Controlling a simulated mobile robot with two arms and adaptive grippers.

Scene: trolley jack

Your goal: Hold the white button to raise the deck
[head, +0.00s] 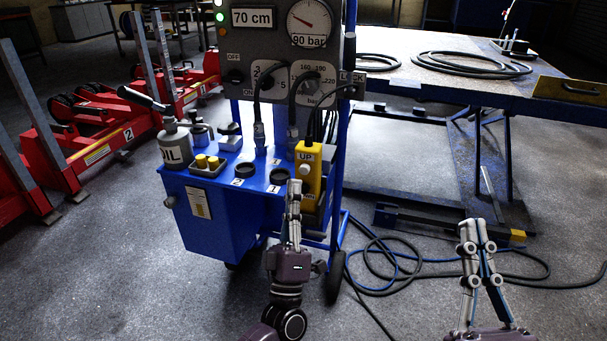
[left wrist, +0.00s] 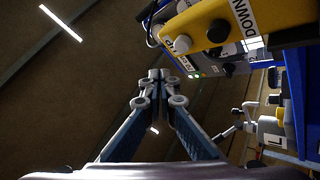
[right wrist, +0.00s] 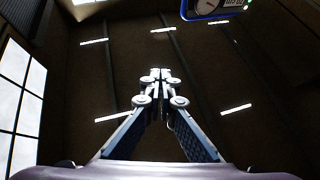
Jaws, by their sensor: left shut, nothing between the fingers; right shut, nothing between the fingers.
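A yellow pendant (head: 308,186) marked UP hangs on the front right of the blue cart. Its white button (head: 305,169) shows below the UP label; it also shows in the left wrist view (left wrist: 183,43), beside a dark button (left wrist: 218,32) near the DOWN label. My left gripper (head: 294,184) is shut and empty, its tips just below and left of the white button in the head view. In the left wrist view the tips (left wrist: 158,75) appear apart from the button. My right gripper (head: 477,222) is shut and empty, right of the cart. The deck (head: 400,75) is at the back right.
The cart's panel has a display (head: 252,18) reading 70 cm and a gauge (head: 310,22) labelled 90 bar. An oil can (head: 175,147) stands on the blue cart (head: 210,215). Hoses (head: 400,270) lie on the floor. Red lift equipment (head: 95,145) stands at left.

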